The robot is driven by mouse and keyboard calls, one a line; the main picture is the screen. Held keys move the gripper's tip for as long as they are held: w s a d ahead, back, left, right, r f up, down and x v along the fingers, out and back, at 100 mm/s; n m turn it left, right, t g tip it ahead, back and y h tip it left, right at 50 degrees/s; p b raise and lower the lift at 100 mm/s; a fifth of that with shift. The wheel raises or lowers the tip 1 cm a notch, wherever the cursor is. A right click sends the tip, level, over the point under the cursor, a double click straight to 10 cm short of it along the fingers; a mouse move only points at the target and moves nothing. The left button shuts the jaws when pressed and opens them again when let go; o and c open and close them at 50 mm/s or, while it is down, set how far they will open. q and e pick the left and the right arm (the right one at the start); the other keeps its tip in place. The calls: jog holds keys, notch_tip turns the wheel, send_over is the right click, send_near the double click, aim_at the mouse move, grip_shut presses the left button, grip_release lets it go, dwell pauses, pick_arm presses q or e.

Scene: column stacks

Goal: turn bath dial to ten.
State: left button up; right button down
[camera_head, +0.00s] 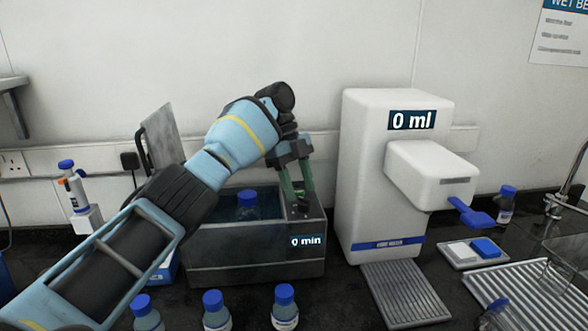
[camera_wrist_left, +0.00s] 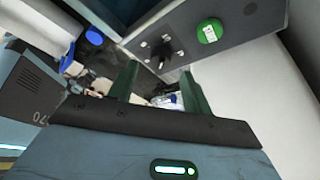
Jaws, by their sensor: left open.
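The water bath (camera_head: 230,268) is a dark grey tank with a "0 min" display on its front right. Its dial (camera_wrist_left: 160,50), a small black knob ringed by marks on a grey panel, shows in the left wrist view. A round green button (camera_wrist_left: 210,31) sits beside it. My left gripper (camera_head: 300,197) is open above the right end of the bath, fingers pointing down. In the left wrist view its green fingers (camera_wrist_left: 159,80) stand apart, with the dial just beyond the gap between them. I cannot tell whether they touch it. My right gripper is out of view.
A blue-capped bottle (camera_head: 247,206) stands in the bath, and several more stand in front. The raised lid (camera_head: 162,135) is behind. A white dispenser (camera_head: 365,170) reading "0 ml" stands close on the right, its drip grate (camera_head: 405,293) in front.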

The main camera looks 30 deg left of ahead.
pick_arm(q)
jog(key=shift+v, duration=2.5)
